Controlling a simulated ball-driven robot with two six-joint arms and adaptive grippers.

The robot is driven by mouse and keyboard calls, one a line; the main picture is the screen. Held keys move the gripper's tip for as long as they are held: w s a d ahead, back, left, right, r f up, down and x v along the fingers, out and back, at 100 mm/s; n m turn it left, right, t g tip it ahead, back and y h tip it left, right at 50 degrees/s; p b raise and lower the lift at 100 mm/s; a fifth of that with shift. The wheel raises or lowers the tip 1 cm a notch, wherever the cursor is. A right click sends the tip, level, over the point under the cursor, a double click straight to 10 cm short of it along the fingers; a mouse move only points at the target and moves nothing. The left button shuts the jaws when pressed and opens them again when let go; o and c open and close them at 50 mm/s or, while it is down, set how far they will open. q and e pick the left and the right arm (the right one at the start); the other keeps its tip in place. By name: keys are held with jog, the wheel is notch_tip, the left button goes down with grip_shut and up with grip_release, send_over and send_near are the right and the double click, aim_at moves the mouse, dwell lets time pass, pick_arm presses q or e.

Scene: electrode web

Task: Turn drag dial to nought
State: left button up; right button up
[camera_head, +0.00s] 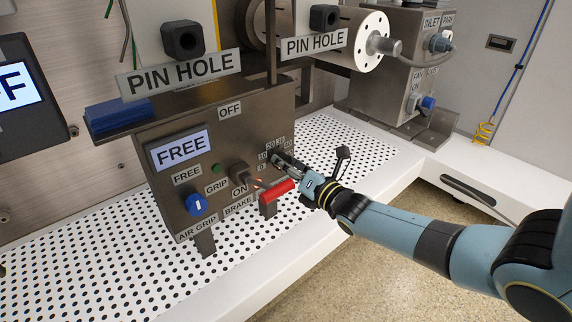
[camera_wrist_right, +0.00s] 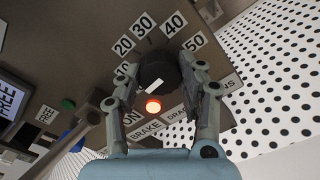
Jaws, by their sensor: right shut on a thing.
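The drag dial (camera_wrist_right: 158,70) is a dark round knob on the grey panel, ringed by number plates from 10 to 50. A white mark (camera_wrist_right: 153,87) shows on its lower side in the wrist view. My right gripper (camera_wrist_right: 160,78) is shut on the dial, one finger on each side. In the head view the right gripper (camera_head: 284,163) reaches the panel's right part and largely hides the dial. No 0 plate can be made out in the wrist view. My left gripper is not in view.
A red handle (camera_head: 277,190) juts out just below my right gripper. A blue knob (camera_head: 196,205), a green button (camera_head: 216,168) and a FREE display (camera_head: 181,150) are on the panel. A lit red lamp (camera_wrist_right: 153,106) is below the dial. The perforated white table (camera_head: 345,135) is mostly clear.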

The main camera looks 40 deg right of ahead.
jog(key=shift+s+f+n, duration=0.1)
jog(key=shift+f+n, duration=0.1)
jog(key=shift+n, duration=0.5)
jog(key=o, duration=1.1)
jog(key=shift+r, duration=0.1)
jog(key=shift+o, duration=0.2)
jog(key=s, duration=1.2)
jog(key=shift+d, duration=0.45)
